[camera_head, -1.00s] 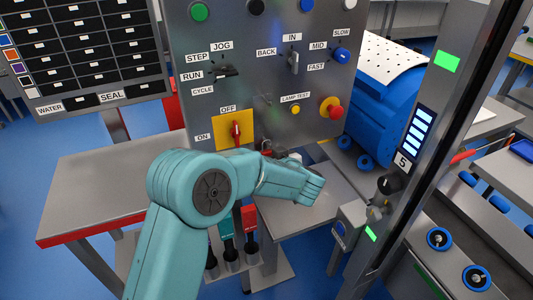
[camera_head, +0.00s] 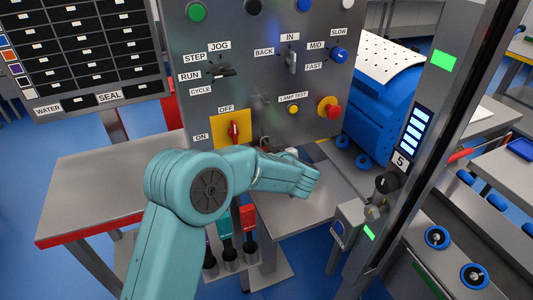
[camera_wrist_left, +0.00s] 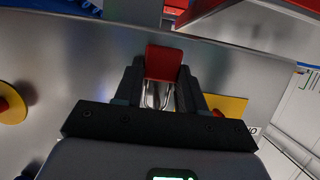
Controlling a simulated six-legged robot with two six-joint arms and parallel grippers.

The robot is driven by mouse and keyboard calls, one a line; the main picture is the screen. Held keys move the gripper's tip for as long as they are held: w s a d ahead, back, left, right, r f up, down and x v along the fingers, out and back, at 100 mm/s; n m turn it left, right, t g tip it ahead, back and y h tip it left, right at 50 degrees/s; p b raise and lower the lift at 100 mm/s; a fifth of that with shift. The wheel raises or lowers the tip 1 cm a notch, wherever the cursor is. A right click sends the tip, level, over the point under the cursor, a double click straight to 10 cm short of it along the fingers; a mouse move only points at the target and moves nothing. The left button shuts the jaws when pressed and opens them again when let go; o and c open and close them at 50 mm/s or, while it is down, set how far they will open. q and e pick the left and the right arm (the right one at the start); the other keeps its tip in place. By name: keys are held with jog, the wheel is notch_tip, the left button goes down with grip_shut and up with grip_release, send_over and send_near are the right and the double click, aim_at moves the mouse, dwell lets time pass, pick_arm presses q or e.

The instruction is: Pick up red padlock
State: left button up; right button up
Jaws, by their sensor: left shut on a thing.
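The red padlock (camera_wrist_left: 163,62) shows in the left wrist view, its red body between the two dark fingers of my left gripper (camera_wrist_left: 160,88). Its metal shackle lies nearer the palm. My left gripper is shut on the padlock, in front of the grey control panel. In the head view my teal left arm bends across the panel's lower part, and the gripper (camera_head: 266,146) shows only as a small dark bit behind the forearm. I cannot make out the padlock there. My right gripper is not in view.
The control panel (camera_head: 285,95) carries a yellow switch plate (camera_head: 219,133) and a red mushroom button (camera_head: 333,111). Below, red and teal pieces (camera_head: 248,216) stand upright in holders. A grey table (camera_head: 95,190) is left; a post with a display (camera_head: 413,133) is right.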

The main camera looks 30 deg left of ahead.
pick_arm(q)
jog(key=s+d+b, duration=0.1)
jog(key=s+d, duration=1)
jog(key=d, duration=0.2)
jog(key=shift+s+d+r+b, duration=0.3)
jog(key=shift+s+d+b, duration=0.05)
jog(key=shift+s, duration=0.05)
